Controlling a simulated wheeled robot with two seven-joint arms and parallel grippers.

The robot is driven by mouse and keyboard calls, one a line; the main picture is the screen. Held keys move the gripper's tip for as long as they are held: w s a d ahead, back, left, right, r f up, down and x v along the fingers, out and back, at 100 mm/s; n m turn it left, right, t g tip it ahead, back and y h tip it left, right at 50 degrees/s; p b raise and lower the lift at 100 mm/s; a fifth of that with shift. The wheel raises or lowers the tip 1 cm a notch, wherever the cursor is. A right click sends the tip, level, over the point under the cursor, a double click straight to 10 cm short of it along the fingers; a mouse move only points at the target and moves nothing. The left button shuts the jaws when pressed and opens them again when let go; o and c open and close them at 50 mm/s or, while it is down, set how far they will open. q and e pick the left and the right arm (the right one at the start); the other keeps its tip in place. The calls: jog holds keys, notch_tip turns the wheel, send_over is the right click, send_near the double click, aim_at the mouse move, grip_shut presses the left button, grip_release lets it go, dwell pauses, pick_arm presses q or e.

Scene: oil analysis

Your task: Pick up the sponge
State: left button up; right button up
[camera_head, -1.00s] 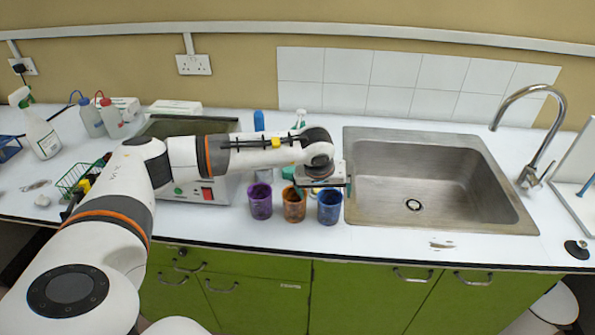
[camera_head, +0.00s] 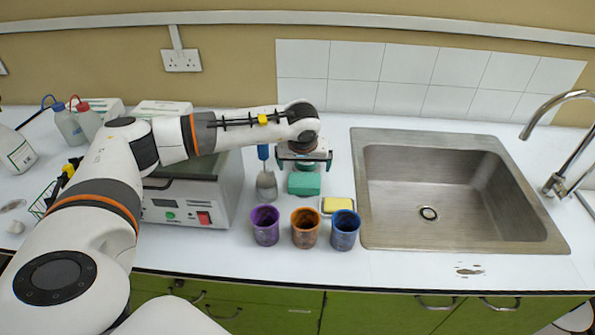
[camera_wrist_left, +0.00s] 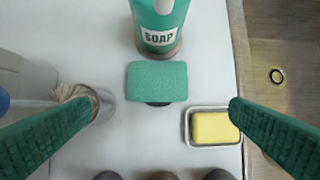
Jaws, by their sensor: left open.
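The sponge (camera_head: 304,183) is a green block on the counter behind the cups. In the left wrist view the sponge (camera_wrist_left: 157,80) lies ahead between the two green fingers, on a dark base, with a gap on both sides. My left gripper (camera_head: 304,162) is above the sponge, its jaws wide open and empty. The left wrist view shows its fingertips (camera_wrist_left: 161,107) spread apart, not touching the sponge. My right gripper is not in view.
A yellow bar in a metal dish (camera_wrist_left: 214,143) lies by the right finger. A soap bottle (camera_wrist_left: 158,28) stands behind the sponge, a brush (camera_head: 266,182) to its left. Purple (camera_head: 265,226), orange (camera_head: 305,228) and blue (camera_head: 345,230) cups stand in front. The sink (camera_head: 375,235) is right.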

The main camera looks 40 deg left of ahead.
pick_arm(q)
jog(key=w+a+f, duration=0.1)
jog(key=p, duration=0.2)
send_over(304, 181)
jog(key=s+d, duration=0.2)
jog(key=f, duration=0.4)
jog(key=shift+a+f, duration=0.15)
jog(key=shift+a, duration=0.1)
jog(key=shift+w+a+f, duration=0.15)
jog(key=shift+w+f, duration=0.1)
jog(key=shift+f, duration=0.05)
jog(key=shift+w+a+f, duration=0.1)
jog(key=shift+a+f, duration=0.05)
jog(key=shift+f, duration=0.1)
jog(key=p+x, duration=0.2)
jog(key=x, duration=0.1)
jog(key=shift+a+f, duration=0.1)
jog(key=shift+f, duration=0.3)
jog(key=shift+w+a+f, duration=0.1)
jog(key=shift+w+f, duration=0.05)
jog(key=shift+f, duration=0.3)
jog(key=shift+c, duration=0.8)
jog(key=c, duration=0.7)
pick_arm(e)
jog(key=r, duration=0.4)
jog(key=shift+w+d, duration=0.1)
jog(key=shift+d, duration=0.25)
pick_arm(q)
jog(key=shift+r, duration=0.1)
